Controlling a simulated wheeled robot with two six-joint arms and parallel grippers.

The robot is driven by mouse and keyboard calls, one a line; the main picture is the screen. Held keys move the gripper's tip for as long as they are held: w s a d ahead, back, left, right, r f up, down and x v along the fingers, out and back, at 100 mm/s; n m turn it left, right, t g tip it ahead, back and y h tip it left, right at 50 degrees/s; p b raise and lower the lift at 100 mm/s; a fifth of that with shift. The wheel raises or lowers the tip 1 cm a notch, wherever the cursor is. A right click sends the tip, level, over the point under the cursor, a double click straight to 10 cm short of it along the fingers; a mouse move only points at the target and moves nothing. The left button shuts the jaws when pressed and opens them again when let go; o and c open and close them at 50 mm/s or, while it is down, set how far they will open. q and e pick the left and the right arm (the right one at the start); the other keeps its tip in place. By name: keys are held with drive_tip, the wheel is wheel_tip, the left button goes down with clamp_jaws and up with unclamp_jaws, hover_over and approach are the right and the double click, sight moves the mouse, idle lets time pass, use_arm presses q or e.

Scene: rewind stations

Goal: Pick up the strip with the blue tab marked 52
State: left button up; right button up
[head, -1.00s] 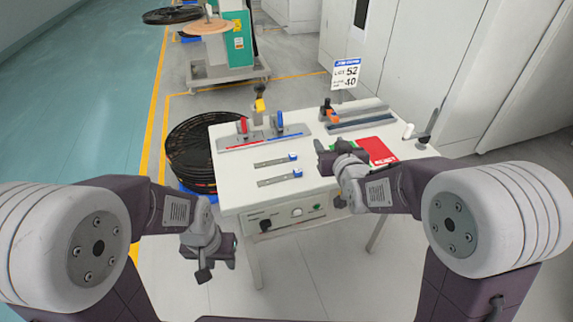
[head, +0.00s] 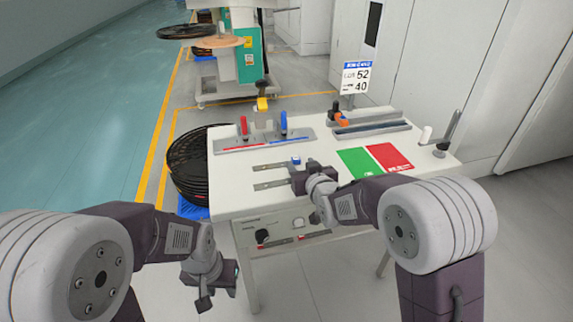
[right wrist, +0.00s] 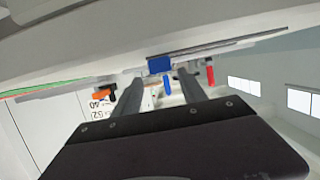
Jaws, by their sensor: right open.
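Two thin grey strips lie on the white table, a rear strip (head: 270,167) and a front strip (head: 268,185). The rear strip's blue tab (head: 296,161) shows at its right end; the front strip's right end is hidden behind my right gripper (head: 297,181). No number is readable on a tab. In the right wrist view a blue tab (right wrist: 159,65) on a strip (right wrist: 225,44) appears between and just beyond the open fingers (right wrist: 160,92); I cannot tell which strip it is. My left gripper (head: 212,283) hangs empty in front of the table, its jaws unclear.
A sign (head: 356,78) reads LOT 52 and 40. A splicing fixture with red and blue handles (head: 265,137) stands behind the strips. Green (head: 358,163) and red (head: 390,157) mats lie right. Black reels (head: 187,165) stand left of the table.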

sight(297, 159)
drive_tip(key=x, duration=0.4)
drive_tip(key=shift+w+f+b, duration=0.1)
drive_tip(key=shift+w+b, duration=0.15)
drive_tip(key=shift+b, duration=0.05)
drive_tip(key=shift+s, duration=0.1)
drive_tip(key=shift+c, duration=0.9)
clamp_jaws()
drive_tip(key=shift+r+p, duration=0.3)
drive_tip(key=shift+r, duration=0.35)
wheel_tip(297, 159, up, 3)
drive_tip(key=shift+f+p, duration=0.1)
drive_tip(key=shift+p, duration=0.5)
drive_tip(key=s+d+r+p, duration=0.2)
drive_tip(key=s+d+r, duration=0.5)
drive_tip(key=s+d, duration=0.1)
drive_tip(key=shift+d+p, duration=0.35)
drive_tip(key=shift+p, duration=0.05)
